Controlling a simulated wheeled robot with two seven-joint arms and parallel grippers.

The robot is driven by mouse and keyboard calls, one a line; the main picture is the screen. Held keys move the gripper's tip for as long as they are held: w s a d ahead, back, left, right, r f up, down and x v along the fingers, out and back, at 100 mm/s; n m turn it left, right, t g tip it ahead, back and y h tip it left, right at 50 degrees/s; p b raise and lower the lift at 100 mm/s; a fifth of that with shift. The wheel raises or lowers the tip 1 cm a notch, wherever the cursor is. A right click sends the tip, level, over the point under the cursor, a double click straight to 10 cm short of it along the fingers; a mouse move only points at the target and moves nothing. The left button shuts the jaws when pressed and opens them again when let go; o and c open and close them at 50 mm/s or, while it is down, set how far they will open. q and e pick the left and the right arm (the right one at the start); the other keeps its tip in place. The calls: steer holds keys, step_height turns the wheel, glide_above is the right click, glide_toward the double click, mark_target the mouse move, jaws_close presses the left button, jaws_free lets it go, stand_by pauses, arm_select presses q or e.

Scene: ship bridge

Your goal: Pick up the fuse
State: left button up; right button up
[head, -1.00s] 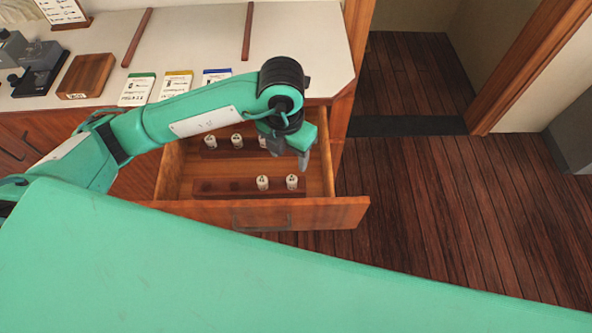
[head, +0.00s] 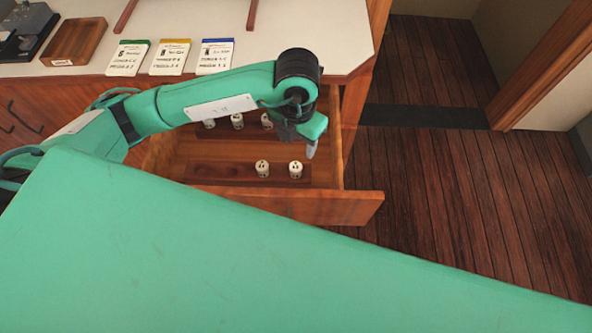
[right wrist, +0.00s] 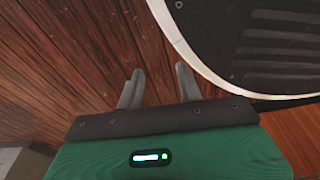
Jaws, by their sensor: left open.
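Several small white cylindrical fuses stand upright in two dark wooden racks inside an open drawer (head: 330,204) in the head view. In the front rack (head: 220,172) are a fuse (head: 262,169) and, right of it, another fuse (head: 296,170). In the back row I see a fuse (head: 237,121), one to its left (head: 209,124) and one to its right (head: 267,121), partly behind my arm. My left gripper (head: 310,147) is open over the drawer's right side, above and behind the front right fuse, apart from it. My right gripper (right wrist: 158,88) has its fingers apart, with nothing between them.
Three cards with green, yellow (head: 170,57) and blue top edges lie on the white counter (head: 300,30). A wooden box (head: 75,41) is at their left. Wooden floor (head: 440,180) is clear at right. A dark, white-rimmed surface (right wrist: 255,45) is near my right gripper.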

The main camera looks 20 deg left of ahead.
arm_select(q)
glide_above(296, 165)
step_height(296, 165, down, 7)
steer(key=shift+s+d+r, duration=0.1)
steer(key=shift+r, duration=0.1)
steer(key=shift+f+p, duration=0.6)
steer(key=shift+f, duration=2.05)
steer(key=c, duration=1.1)
arm_select(e)
steer(key=s, duration=0.1)
steer(key=s+d+f, duration=0.1)
steer(key=shift+s+f, duration=0.15)
steer(key=shift+s, duration=0.15)
arm_select(q)
steer(key=shift+o, duration=0.2)
